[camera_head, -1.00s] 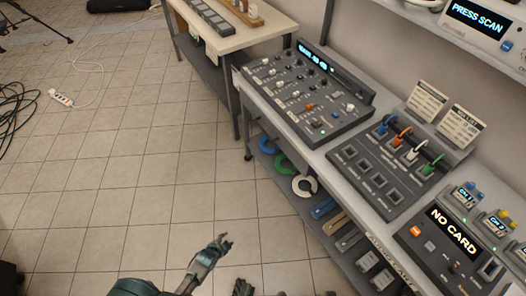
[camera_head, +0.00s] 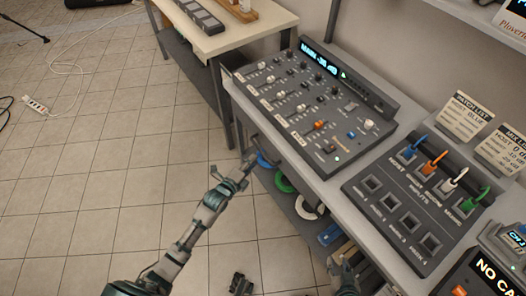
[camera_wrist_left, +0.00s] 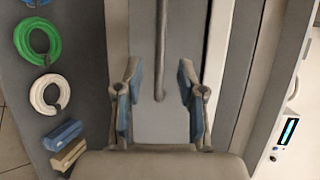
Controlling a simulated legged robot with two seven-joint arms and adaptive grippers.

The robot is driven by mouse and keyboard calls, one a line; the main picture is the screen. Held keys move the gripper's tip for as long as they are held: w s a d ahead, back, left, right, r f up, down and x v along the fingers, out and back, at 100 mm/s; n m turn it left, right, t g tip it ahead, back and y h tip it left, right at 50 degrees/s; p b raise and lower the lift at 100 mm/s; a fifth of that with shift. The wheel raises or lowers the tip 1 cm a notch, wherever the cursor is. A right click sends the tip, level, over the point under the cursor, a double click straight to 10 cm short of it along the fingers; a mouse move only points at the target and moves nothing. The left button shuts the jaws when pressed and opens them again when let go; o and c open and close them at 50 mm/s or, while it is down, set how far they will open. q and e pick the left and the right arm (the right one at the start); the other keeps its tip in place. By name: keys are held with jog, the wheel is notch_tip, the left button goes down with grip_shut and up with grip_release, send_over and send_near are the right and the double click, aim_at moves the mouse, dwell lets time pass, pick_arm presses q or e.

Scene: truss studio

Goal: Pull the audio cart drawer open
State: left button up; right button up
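The audio cart (camera_head: 345,180) stands on the right. Its grey drawer front (camera_wrist_left: 178,120) shows in the left wrist view with a thin bar handle (camera_wrist_left: 161,50) on it. My left gripper (camera_head: 246,170) is at the cart's side below the mixer, close to the drawer front. In the left wrist view my left gripper (camera_wrist_left: 160,95) is open, and the handle's end lies between its two fingers with gaps on both sides. My right gripper (camera_head: 344,268) is low in front of the cart, its fingers apart and seemingly empty.
A mixer (camera_head: 315,100) and a patch panel (camera_head: 415,205) stand on the cart top. Coiled cables (camera_head: 284,182) lie on the shelf below. Another table (camera_head: 225,40) stands behind at the left. The tiled floor to the left is mostly clear.

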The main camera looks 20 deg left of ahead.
aim_at(260, 150)
pick_arm(q)
jog(key=x, duration=0.1)
jog(key=b+x, duration=0.1)
jog(key=x, duration=0.1)
jog(key=a+x, duration=0.1)
jog(key=x, duration=0.1)
jog(key=shift+w+d+f, duration=0.1)
jog(key=shift+w+f, duration=0.15)
jog(key=shift+f, duration=0.05)
jog(key=shift+w+d+b, duration=0.35)
jog(key=shift+w+d, duration=0.2)
jog(key=shift+w, duration=0.25)
jog(key=shift+w+d+r, duration=0.1)
jog(key=shift+w+d, duration=0.1)
jog(key=shift+d, duration=0.2)
jog(key=shift+a, duration=0.1)
pick_arm(e)
jog(key=w+a+r+t+y, duration=0.1)
jog(key=w+r+t, duration=0.3)
jog(key=shift+a+r, duration=0.3)
jog(key=shift+a, duration=0.1)
pick_arm(q)
jog(key=shift+a, duration=0.15)
jog(key=shift+c, duration=1.4)
jog(key=shift+a, duration=0.25)
grip_shut()
jog(key=shift+d, duration=0.15)
pick_arm(e)
jog(key=shift+w+a, duration=0.1)
jog(key=shift+a, duration=0.15)
